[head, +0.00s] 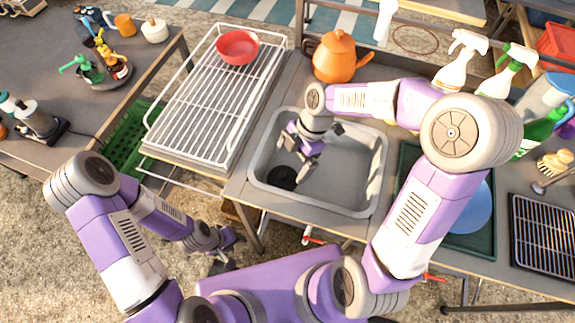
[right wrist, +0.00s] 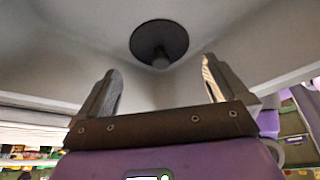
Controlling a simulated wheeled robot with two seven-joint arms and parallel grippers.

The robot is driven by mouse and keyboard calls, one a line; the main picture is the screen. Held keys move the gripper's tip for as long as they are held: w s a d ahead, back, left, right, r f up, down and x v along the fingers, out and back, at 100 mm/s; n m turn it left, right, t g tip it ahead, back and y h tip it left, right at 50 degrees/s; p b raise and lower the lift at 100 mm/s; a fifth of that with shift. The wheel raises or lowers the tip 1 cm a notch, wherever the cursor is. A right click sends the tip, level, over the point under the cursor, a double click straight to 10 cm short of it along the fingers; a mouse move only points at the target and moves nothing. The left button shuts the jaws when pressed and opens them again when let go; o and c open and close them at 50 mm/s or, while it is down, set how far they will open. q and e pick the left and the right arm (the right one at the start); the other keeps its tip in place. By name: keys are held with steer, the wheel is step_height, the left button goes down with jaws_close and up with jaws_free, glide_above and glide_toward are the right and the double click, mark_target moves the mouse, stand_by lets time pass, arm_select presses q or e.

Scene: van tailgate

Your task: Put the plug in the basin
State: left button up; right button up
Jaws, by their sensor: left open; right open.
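The grey basin (head: 345,185) is set in the counter in the middle of the head view. The plug (head: 282,178), a black disc, lies at the basin's near left corner. In the right wrist view the plug (right wrist: 160,40) shows a small knob on its face; whether it is seated in a drain I cannot tell. My right gripper (head: 307,164) is open and empty inside the basin, close to the plug; its fingers stand apart from it, one either side in the wrist view. My left gripper (head: 231,250) is open and empty, low in front of the counter.
A white wire rack (head: 205,110) with a red bowl (head: 238,46) stands left of the basin. An orange kettle (head: 336,58) is behind it. Spray bottles (head: 462,60) and a green tray (head: 408,160) are to the right.

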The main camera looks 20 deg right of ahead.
steer(key=p+v, duration=0.1)
steer(key=v, duration=0.5)
steer(key=shift+d+r+p, duration=0.2)
steer(key=shift+r+p, duration=0.2)
